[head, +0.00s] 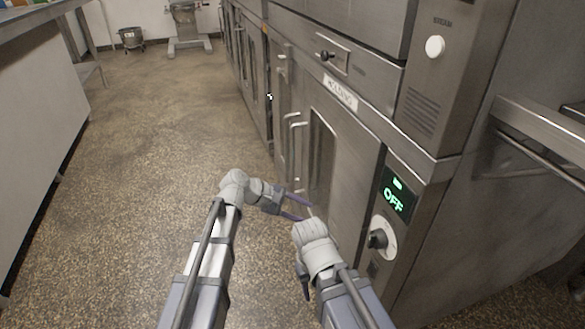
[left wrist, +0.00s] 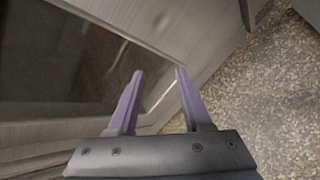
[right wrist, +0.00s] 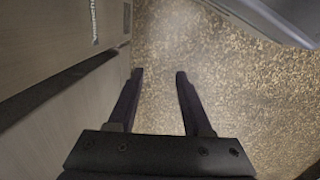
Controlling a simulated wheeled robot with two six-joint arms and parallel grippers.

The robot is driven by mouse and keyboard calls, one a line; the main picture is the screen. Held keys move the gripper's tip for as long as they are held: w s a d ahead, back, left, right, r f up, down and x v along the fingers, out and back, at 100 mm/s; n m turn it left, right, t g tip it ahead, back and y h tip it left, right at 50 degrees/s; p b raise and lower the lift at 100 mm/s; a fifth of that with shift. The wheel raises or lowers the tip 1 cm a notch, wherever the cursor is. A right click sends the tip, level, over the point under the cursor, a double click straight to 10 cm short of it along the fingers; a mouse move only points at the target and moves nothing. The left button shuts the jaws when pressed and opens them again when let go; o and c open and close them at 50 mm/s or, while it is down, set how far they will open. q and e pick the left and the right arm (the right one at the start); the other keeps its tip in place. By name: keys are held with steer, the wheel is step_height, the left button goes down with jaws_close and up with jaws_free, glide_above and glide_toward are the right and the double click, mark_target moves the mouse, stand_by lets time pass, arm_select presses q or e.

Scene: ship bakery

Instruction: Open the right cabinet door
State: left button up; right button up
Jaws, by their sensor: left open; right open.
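The right cabinet door (head: 345,165) is a steel panel with a tall dark window, below the "HOLDING" label. Pale bar handles (head: 296,125) stand near its left edge. I cannot tell whether the door is fully shut. My left gripper (head: 301,205) is open and empty, low in front of the door. In the left wrist view, the open left fingers (left wrist: 159,75) lie over the door's window frame and edge. My right gripper (right wrist: 158,76) is open and empty beside the cabinet front, pointing at the floor. In the head view its wrist hides the lower door.
A control panel with an "OFF" display (head: 396,196) and a knob (head: 381,239) is right of the door. A steel rail (head: 540,128) juts out at the far right. A counter (head: 40,120) stands on the left. The speckled floor (head: 150,150) between is clear.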

arm_select(q)
steer(key=w+a+r+n+t+h+b, duration=0.2)
steer(key=w+a+r+n+t+h, duration=0.15)
steer(key=w+a+n, duration=0.35)
steer(key=w+a+r+n+t+h+b, duration=0.25)
steer(key=w+r+n, duration=0.3)
steer(key=w, duration=0.35)
steer(key=p+x, duration=0.1)
steer(key=x, duration=0.6)
steer(key=shift+d+f+t, duration=0.2)
steer(key=shift+d+t, duration=0.1)
steer(key=shift+d, duration=0.05)
arm_select(e)
steer(key=shift+f, duration=2.35)
arm_select(q)
steer(key=shift+w, duration=0.1)
steer(key=shift+c, duration=0.4)
jaws_close()
